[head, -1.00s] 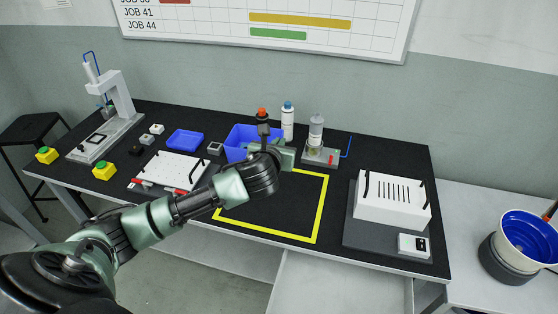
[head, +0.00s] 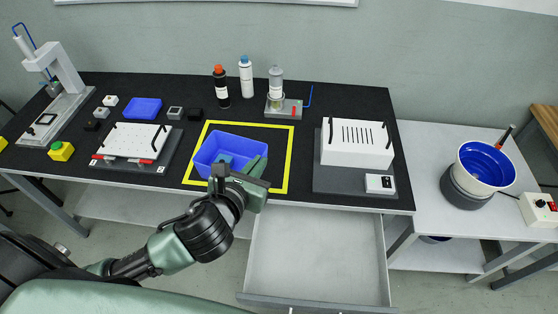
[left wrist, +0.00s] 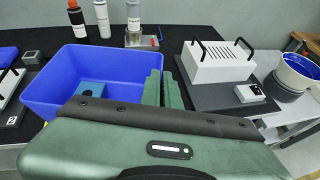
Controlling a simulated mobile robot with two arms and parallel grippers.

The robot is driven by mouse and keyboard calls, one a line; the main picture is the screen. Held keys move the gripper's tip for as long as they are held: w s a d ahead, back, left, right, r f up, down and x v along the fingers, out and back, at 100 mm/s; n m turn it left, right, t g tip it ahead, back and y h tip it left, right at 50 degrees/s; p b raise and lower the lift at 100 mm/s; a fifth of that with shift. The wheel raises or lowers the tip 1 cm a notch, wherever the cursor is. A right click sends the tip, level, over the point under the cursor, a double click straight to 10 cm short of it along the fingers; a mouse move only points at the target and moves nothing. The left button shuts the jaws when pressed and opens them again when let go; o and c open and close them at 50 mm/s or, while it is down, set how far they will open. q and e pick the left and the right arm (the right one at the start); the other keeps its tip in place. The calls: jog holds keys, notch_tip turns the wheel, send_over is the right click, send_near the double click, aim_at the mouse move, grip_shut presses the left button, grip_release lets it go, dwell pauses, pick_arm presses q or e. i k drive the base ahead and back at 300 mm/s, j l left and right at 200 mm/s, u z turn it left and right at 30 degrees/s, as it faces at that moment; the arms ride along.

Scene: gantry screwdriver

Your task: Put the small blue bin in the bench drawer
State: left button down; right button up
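The small blue bin (head: 205,158) is over the front of the yellow-taped square on the bench. It also shows in the left wrist view (left wrist: 65,70), with a small blue block (left wrist: 91,88) inside. My left gripper (head: 254,166) is at the bin's right side. Its green fingers (left wrist: 161,90) are close together at the right wall and appear shut on it. Whether the bin touches the mat is hard to tell. The bench drawer (head: 315,250) is pulled open below the front edge, and its visible floor is empty. My right gripper is out of view.
A white vented box (head: 356,150) on a grey plate stands right of the square. A white plate fixture (head: 133,140) is on the left. Bottles (head: 246,78) and a dispenser stand (head: 284,108) are behind. A shallow blue tray (head: 143,108) lies back left.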

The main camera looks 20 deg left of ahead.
aim_at(316, 257)
jog(key=l+u, duration=0.25)
jog(key=u, duration=0.15)
jog(key=l+u, duration=0.4)
jog(key=l, duration=0.45)
jog(key=k+l+u, duration=0.15)
jog(key=l, duration=0.3)
jog(key=k+l, duration=0.1)
jog(key=l, duration=0.3)
jog(key=k+l+u, duration=0.1)
jog(key=l, duration=0.35)
jog(key=k+l+u, duration=0.1)
jog(key=l, duration=0.35)
jog(key=k+l, duration=0.15)
jog(key=l, duration=0.25)
